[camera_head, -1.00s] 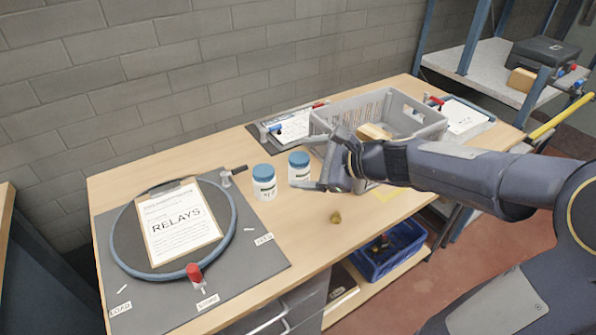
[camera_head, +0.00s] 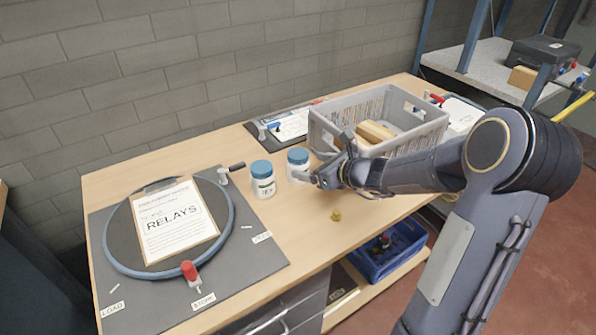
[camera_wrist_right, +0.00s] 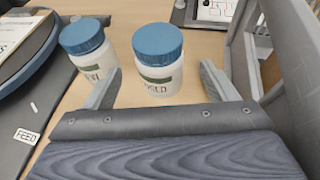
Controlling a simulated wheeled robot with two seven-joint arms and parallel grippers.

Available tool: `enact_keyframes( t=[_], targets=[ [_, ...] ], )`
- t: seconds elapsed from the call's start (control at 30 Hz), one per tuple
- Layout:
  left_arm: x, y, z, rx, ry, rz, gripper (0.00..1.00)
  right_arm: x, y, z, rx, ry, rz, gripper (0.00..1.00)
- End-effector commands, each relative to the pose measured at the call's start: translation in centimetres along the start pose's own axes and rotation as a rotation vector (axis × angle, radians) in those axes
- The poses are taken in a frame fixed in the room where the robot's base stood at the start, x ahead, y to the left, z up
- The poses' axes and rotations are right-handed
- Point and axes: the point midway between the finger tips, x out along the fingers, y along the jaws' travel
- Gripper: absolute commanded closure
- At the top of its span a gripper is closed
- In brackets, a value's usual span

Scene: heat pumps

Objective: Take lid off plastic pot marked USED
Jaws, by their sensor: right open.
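Two white plastic pots with blue lids stand upright side by side on the wooden bench. The right pot (camera_head: 298,165) is partly hidden by my gripper in the head view. In the right wrist view it is the middle pot (camera_wrist_right: 158,80), and its label seems to read USED, with its first letter unclear. Its blue lid (camera_wrist_right: 158,42) is on. The left pot (camera_head: 263,186) also has its lid on; its label is hard to read. My right gripper (camera_head: 316,160) is open and empty, just right of the right pot, its fingers pointing toward it. My left gripper is not in view.
A grey crate (camera_head: 330,128) holding tan blocks stands right behind my right gripper. A dark mat (camera_head: 245,262) with a ring and RELAYS clipboard (camera_head: 177,222) lies at left. The bench's front edge is near.

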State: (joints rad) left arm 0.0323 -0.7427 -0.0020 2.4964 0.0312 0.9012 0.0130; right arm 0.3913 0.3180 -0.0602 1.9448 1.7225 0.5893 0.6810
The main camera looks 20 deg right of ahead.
Motion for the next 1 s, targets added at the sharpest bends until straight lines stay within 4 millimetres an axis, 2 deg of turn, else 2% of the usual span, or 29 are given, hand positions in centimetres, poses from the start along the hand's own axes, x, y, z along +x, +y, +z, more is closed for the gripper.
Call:
enact_keyframes(
  t=[0.2, 0.33, 0.67, 1.0],
  targets=[
    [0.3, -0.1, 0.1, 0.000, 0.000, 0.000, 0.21, 3.6, 0.2, -0.1, 0.000, 0.000, 0.005, 0.21],
    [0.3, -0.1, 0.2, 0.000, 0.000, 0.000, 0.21, 5.3, 0.1, 0.0, 0.000, 0.000, 0.004, 0.21],
    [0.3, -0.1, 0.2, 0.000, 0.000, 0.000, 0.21, 5.9, 0.1, 0.1, 0.000, 0.000, 0.001, 0.21],
    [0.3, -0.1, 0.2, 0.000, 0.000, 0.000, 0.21, 5.9, 0.1, 0.0, 0.000, 0.000, 0.001, 0.65]
  ],
)
